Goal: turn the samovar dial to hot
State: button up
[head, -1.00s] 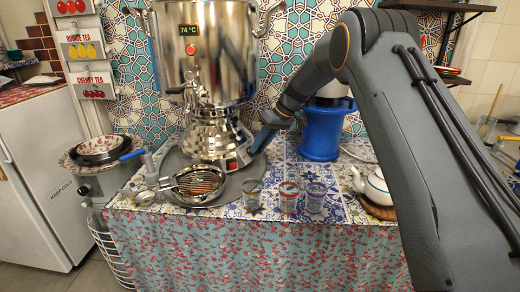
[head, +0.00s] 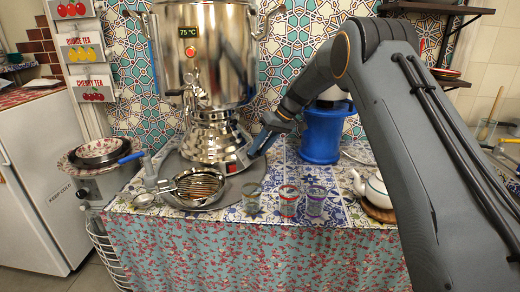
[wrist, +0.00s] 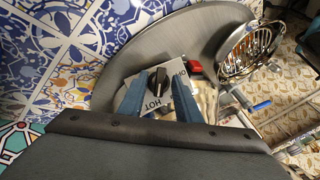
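The samovar (head: 205,60) is a tall shiny metal urn on a round tray, and its display reads 75 °C. Its dial (wrist: 158,78) is a black knob on a pale plate in the wrist view. "HOT" is printed on the plate on the side nearer my gripper, and other lettering at the right is partly hidden. I cannot tell which end of the knob is its pointer. My gripper (wrist: 158,88) is open, with one blue finger on each side of the knob and gaps visible. In the head view my gripper (head: 256,150) is at the right of the samovar base.
A red switch (wrist: 195,68) is beside the dial. A strainer (head: 198,187) lies at the tray's front. Several glasses (head: 288,200) stand near the table's front edge. A blue container (head: 321,135) is behind my arm, and a white teapot (head: 373,188) is at the right.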

jog(key=b+v, duration=0.1)
jog(key=v, duration=0.6)
jog(key=shift+d+r, duration=0.2)
jog(key=shift+r, duration=0.15)
jog(key=shift+s, duration=0.15)
